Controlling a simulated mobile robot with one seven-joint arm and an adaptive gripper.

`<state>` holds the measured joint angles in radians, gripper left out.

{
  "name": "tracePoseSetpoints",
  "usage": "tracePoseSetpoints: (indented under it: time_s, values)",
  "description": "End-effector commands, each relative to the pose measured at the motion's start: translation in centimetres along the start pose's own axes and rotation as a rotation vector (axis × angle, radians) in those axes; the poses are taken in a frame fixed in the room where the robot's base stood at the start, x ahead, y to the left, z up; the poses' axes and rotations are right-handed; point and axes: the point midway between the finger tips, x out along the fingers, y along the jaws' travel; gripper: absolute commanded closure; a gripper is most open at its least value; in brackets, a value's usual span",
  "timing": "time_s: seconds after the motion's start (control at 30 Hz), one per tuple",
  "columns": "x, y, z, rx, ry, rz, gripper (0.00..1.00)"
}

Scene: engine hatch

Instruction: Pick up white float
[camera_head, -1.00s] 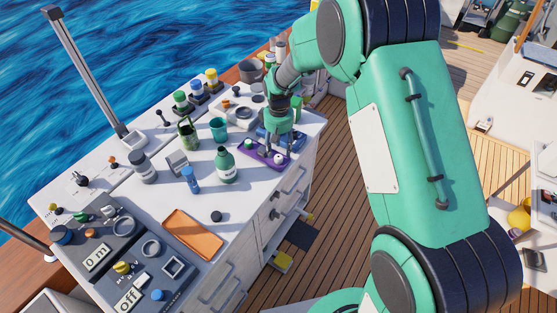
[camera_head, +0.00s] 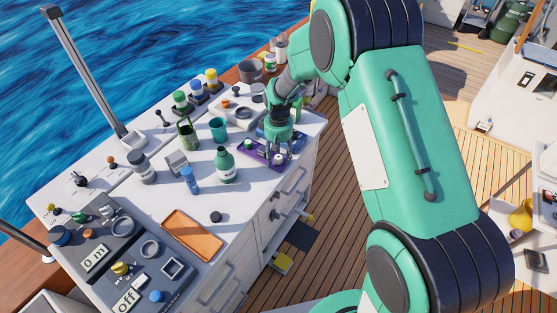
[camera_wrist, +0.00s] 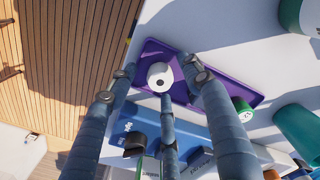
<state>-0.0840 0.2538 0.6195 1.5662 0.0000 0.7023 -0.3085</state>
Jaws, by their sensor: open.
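In the head view the purple tray (camera_head: 245,155) is at the right edge of the counter, and the float (camera_head: 279,159) shows partly between my fingers. My gripper (camera_wrist: 166,84) is open, with its fingers spread around the float over the tray. I cannot tell whether any finger touches the float. A small green-and-white piece (camera_wrist: 243,110) sits further along the same tray.
A blue tray (camera_wrist: 190,122) with dark and labelled items lies right beside the purple one. A green bottle (camera_head: 225,165), a teal cup (camera_head: 218,129) and a blue bottle (camera_head: 190,180) stand left of it. An orange tray (camera_head: 192,235) lies nearer. The counter ends right of the tray.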

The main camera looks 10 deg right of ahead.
Motion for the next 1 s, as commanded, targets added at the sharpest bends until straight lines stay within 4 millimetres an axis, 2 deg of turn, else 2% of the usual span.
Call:
tracePoseSetpoints:
  time_s: [0.03, 0.2, 0.67, 0.87, 1.0]
  values:
    - [0.0, 0.0, 0.0, 0.0, 0.0, 0.0, 0.56]
    - [0.0, 0.0, 0.0, 0.0, 0.0, 0.0, 0.86]
    - [-0.3, 0.0, 0.0, 0.0, 0.001, 0.0, 0.87]
    - [-1.6, 0.0, -0.1, 0.0, 0.003, 0.001, 0.87]
    - [-3.5, 0.0, -0.1, 0.0, 0.003, 0.001, 0.87]
